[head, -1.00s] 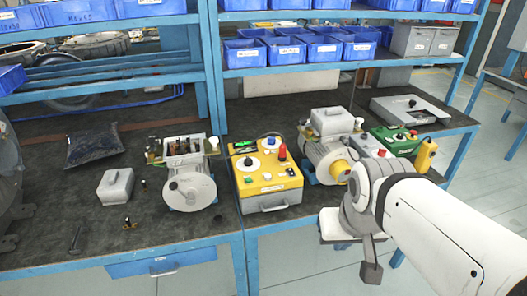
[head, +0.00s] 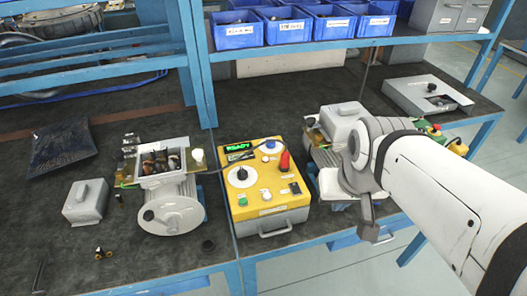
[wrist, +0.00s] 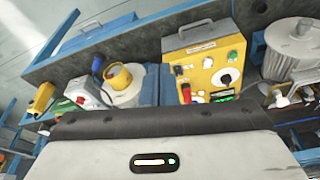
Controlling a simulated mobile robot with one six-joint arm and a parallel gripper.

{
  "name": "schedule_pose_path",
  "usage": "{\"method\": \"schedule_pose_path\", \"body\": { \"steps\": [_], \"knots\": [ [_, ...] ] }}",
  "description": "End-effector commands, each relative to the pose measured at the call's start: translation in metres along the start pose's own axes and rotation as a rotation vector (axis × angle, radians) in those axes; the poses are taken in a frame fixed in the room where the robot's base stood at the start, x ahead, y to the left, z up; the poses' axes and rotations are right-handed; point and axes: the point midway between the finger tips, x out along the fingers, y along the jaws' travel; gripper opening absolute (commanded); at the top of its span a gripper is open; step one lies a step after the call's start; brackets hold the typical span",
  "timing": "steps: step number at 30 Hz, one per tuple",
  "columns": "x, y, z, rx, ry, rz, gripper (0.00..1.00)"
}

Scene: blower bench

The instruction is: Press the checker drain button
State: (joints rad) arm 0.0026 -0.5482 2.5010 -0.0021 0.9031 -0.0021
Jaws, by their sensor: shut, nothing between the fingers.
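The checker is a yellow box (head: 268,212) with a front handle on the bench, left of my arm. Its display (head: 238,153) reads READY. Its top carries a black knob (head: 241,174), a blue knob (head: 270,146), a green button (head: 243,201), a white button (head: 267,196), a black switch and a red probe (head: 284,161). The labels are too small to tell which button is the drain. The checker also shows in the wrist view (wrist: 200,48), handle uppermost. My gripper (head: 369,232) is shut and empty, right of the checker and apart from it.
A motor with an open terminal box (head: 170,216) stands left of the checker, with a cable between them. Another motor with a grey cover (head: 342,120) is partly behind my arm. A shelf with blue bins (head: 285,28) spans the back. A loose grey cover (head: 86,200) lies left.

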Motion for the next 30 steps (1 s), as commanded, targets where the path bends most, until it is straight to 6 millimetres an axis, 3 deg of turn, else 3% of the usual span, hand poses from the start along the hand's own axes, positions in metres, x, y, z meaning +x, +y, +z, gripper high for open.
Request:
{"method": "schedule_pose_path", "body": {
  "steps": [10, 17, 20, 24, 30],
  "knots": [
    [0.009, 0.004, -0.009, -0.100, -0.041, 0.054, 0.00],
    [0.046, -0.006, -0.057, -0.571, -0.151, 0.263, 0.00],
    [0.067, -0.024, -0.084, -0.827, -0.181, 0.364, 0.00],
    [0.098, -0.063, -0.118, -1.177, -0.192, 0.491, 0.00],
    [0.134, -0.122, -0.145, -1.547, -0.170, 0.612, 0.00]
  ]
}}
